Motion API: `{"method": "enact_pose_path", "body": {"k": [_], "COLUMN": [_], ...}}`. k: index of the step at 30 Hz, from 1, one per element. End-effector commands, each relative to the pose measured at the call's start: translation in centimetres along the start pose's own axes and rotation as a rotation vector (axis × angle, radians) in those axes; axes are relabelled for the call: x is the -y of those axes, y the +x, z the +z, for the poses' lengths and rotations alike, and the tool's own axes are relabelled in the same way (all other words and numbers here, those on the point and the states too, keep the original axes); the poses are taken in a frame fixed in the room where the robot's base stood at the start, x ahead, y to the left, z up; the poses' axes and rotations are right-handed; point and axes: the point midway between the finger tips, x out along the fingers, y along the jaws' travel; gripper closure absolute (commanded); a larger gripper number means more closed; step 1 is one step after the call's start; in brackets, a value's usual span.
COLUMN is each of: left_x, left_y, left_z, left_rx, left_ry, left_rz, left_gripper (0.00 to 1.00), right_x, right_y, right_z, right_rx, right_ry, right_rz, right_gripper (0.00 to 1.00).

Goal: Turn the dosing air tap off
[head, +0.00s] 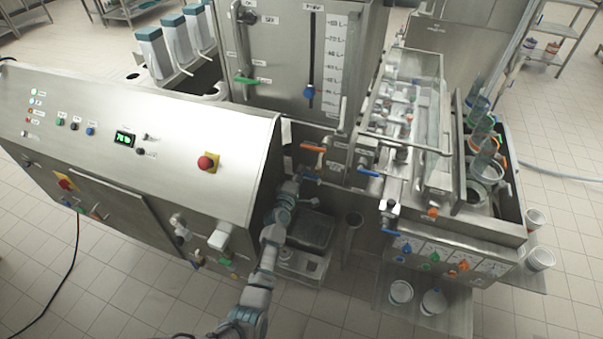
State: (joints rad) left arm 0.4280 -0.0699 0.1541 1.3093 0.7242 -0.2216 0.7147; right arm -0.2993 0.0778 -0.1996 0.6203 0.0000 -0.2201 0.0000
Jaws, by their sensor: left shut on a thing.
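My left arm reaches up from the bottom middle in the head view. I cannot tell by label which of these is the dosing air tap. My right gripper is not in view.
The control cabinet (150,165) with a red stop button (207,162) stands close on the left. A steel tank (280,65) with a level scale is behind. A clear-covered cup line (410,95) is on the right.

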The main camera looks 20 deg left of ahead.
Motion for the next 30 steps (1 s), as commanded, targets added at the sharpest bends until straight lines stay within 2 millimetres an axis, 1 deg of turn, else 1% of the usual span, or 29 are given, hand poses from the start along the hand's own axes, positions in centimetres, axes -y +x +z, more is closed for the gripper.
{"method": "enact_pose_path", "body": {"k": [1,17,18,21,30], "left_x": [0.04,0.34,0.35,0.36,0.26], "left_y": [0.0,-0.02,-0.03,-0.03,-0.17], "left_z": [-0.31,-0.34,-0.34,-0.29,0.0], "left_rx": [-0.006,-0.005,-0.005,-0.004,-0.001], "left_ry": [-0.01,-0.036,-0.036,-0.035,-0.032], "left_rz": [0.002,-0.001,-0.001,-0.002,-0.001], "left_gripper": [1.0,1.0,0.81,0.59,0.59], "right_x": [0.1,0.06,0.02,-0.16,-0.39], "right_y": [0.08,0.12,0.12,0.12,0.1], "right_z": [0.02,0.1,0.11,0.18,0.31], "right_rx": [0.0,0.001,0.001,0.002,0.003], "right_ry": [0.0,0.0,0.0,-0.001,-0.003], "right_rz": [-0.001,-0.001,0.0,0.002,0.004], "right_gripper": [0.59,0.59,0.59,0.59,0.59]}}
